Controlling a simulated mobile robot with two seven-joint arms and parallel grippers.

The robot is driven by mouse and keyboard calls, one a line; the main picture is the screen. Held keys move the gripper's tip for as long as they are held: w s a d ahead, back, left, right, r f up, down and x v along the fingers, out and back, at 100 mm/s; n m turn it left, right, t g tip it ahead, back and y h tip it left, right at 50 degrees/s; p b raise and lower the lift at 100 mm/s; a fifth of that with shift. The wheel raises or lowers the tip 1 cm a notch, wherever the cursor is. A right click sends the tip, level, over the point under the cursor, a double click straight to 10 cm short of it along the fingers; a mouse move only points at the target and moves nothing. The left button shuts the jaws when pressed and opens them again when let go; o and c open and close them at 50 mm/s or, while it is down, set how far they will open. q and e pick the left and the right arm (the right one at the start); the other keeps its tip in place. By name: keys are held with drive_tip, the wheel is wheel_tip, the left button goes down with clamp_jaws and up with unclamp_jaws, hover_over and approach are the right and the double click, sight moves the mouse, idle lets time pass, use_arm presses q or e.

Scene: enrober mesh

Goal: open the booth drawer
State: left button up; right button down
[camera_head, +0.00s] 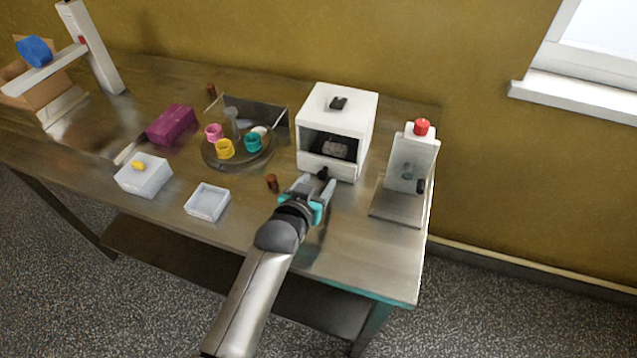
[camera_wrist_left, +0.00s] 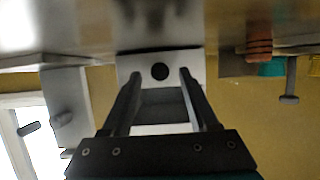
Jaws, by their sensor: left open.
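The white booth (camera_head: 366,115) stands at the back right of the table, with an open dark window in its front. Its drawer (camera_head: 345,172) is the low white front panel, which looks flush with the booth. A black round knob (camera_head: 323,173) is on the drawer front. My left gripper (camera_head: 317,184) is open in front of the drawer, at the knob. In the left wrist view, the knob (camera_wrist_left: 160,71) shows between the two spread fingers of my left gripper (camera_wrist_left: 158,74), with a gap on each side. My right gripper is not in view.
A dispenser with a red cap (camera_head: 421,127) stands right of the booth. A small brown cylinder (camera_head: 272,183) stands just left of my gripper. A round tray with coloured cups (camera_head: 239,165), a white open tray (camera_head: 222,211) and a white box (camera_head: 145,182) are farther left.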

use_arm(q)
drive_tip(key=shift+w+d+f, duration=0.15)
drive_tip(key=shift+w, duration=0.3)
drive_tip(key=shift+c, duration=0.2)
clamp_jaws()
idle(1.0)
